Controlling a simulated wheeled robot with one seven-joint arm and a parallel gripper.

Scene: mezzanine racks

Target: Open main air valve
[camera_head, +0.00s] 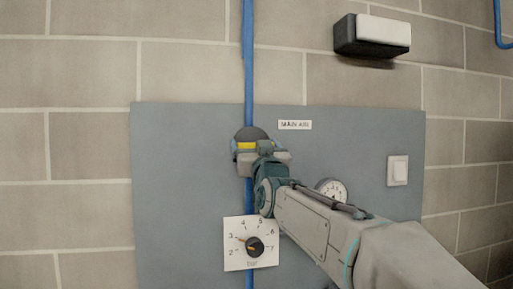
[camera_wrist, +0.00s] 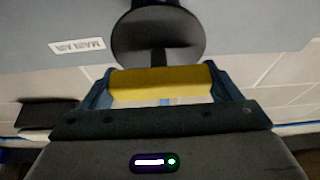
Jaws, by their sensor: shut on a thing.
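The main air valve has a yellow lever (camera_wrist: 161,83) and a dark round body (camera_wrist: 160,35). In the head view the yellow lever (camera_head: 246,146) lies about level across the blue pipe, just below the dark disc (camera_head: 250,133). A "MAIN AIR" label (camera_head: 295,125) is on the panel to its right. My gripper (camera_head: 244,159) is at the valve, and in the wrist view my gripper (camera_wrist: 160,90) has a finger at each end of the lever, shut on it. My gripper and arm hide part of the valve and pipe.
A grey panel (camera_head: 180,190) on a block wall carries the blue pipe (camera_head: 249,70), a dial marked "bar" (camera_head: 252,245), a round gauge (camera_head: 331,189) partly behind my arm, and a white switch (camera_head: 397,170). A black and white box (camera_head: 372,36) is above right.

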